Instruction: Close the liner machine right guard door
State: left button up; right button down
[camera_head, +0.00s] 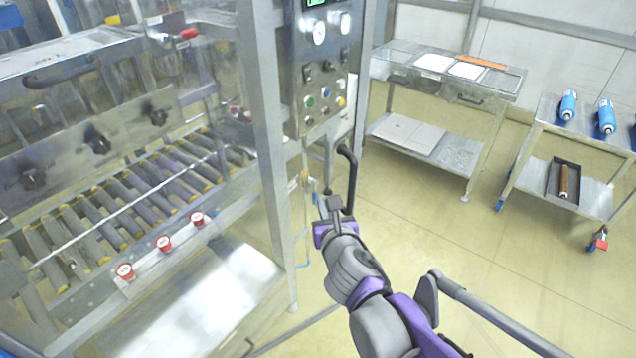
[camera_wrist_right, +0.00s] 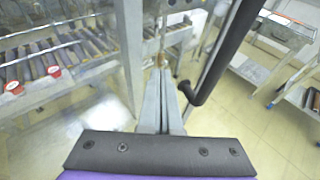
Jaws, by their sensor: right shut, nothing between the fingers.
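The liner machine (camera_head: 262,120) stands at the left, with a metal frame and a roller bed. A black bar handle (camera_head: 347,180) shows beside its right front post, below the control panel. The handle also runs down from the top in the right wrist view (camera_wrist_right: 222,62). I cannot clearly make out the guard door panel or how far it stands open. My right gripper (camera_head: 330,206) is shut and empty. Its fingertips (camera_wrist_right: 162,100) are close beside the handle, which lies to their right in the wrist view. Contact cannot be told. My left gripper is out of view.
A control panel (camera_head: 325,65) with gauges and buttons is above the handle. Red buttons (camera_head: 164,243) line the conveyor's front rail. A metal table (camera_head: 395,63) and a cart (camera_head: 590,197) with blue cylinders stand behind. The floor (camera_head: 455,215) between them is clear.

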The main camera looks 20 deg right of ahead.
jog(key=r+x, duration=0.1)
jog(key=x, duration=0.9)
jog(key=shift+w, duration=0.4)
jog(key=w+a+p, duration=0.1)
jog(key=w+a, duration=0.4)
jog(key=w, duration=0.6)
jog(key=shift+a, duration=0.3)
jog(key=shift+s, duration=0.15)
